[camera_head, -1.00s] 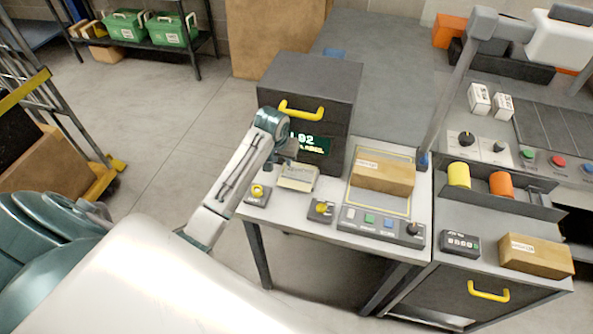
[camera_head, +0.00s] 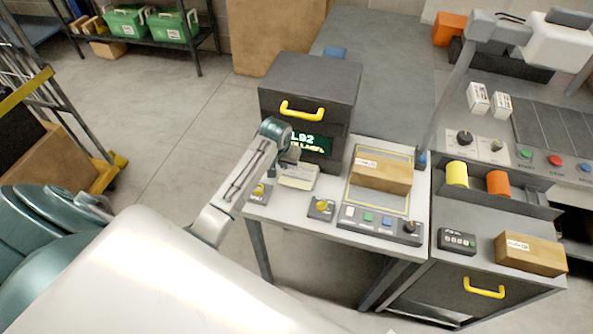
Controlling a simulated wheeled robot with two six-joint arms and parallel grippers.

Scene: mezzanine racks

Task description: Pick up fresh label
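My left gripper (camera_head: 289,157) hangs over the table just in front of the dark box with a yellow handle (camera_head: 308,86) and its green-lit display (camera_head: 311,143). A cream, flat-topped block (camera_head: 298,178) sits right below and in front of the gripper. I cannot tell whether they touch. The gripper is small and partly hidden by its own wrist, so its fingers cannot be made out. No separate fresh label can be told apart at the block. My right gripper is not in view.
A cardboard parcel (camera_head: 382,176) lies in a yellow-outlined area, behind a button panel (camera_head: 380,224). Yellow knobs (camera_head: 321,208) stand near the table's front edge. A second parcel (camera_head: 530,253) and orange and yellow rolls (camera_head: 498,183) are at the right.

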